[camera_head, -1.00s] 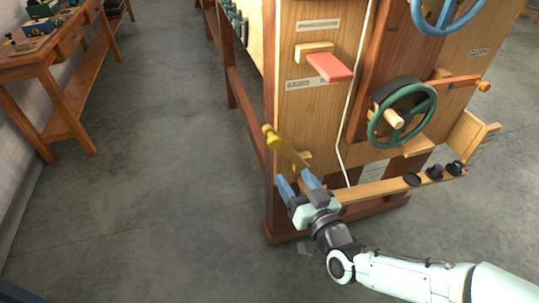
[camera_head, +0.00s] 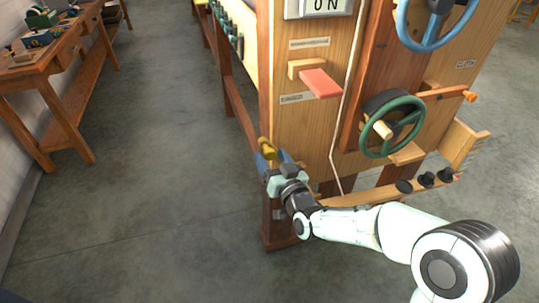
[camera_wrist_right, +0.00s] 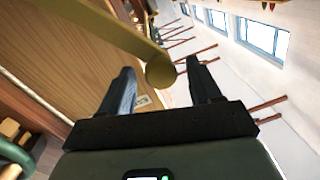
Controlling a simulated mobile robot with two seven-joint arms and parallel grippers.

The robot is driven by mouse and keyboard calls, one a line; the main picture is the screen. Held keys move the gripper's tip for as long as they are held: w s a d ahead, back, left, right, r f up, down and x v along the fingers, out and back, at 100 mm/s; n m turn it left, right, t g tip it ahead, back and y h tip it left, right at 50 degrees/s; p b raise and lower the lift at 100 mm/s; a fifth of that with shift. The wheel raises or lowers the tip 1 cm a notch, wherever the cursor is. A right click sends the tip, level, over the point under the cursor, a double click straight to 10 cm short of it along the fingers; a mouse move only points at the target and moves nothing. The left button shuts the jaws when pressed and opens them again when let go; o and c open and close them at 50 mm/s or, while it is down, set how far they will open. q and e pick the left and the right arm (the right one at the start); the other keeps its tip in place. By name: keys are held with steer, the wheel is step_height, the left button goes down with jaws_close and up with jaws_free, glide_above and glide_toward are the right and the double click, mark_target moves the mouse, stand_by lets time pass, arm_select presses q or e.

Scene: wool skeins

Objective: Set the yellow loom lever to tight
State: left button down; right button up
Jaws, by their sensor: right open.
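The yellow loom lever (camera_head: 267,148) is at the lower left corner of the loom's wooden front, mostly hidden behind my right gripper (camera_head: 272,158). In the right wrist view the lever (camera_wrist_right: 105,28) slants down from the upper left, and its round knob end (camera_wrist_right: 160,74) sits in the gap between my fingertips. The fingers stand apart on both sides of the knob, and I cannot tell whether either touches it. The lever's scale marks are not readable. My left gripper is not in view.
The loom front carries a red handle (camera_head: 320,83), a green handwheel (camera_head: 419,121), a blue wheel (camera_head: 463,29) and several black knobs (camera_head: 426,180). A white cord (camera_head: 340,133) hangs down it. A workbench (camera_head: 58,68) stands left, with clear floor between.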

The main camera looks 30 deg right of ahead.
steer(key=shift+w+d, duration=0.15)
steer(key=shift+w, duration=0.8)
jaws_close()
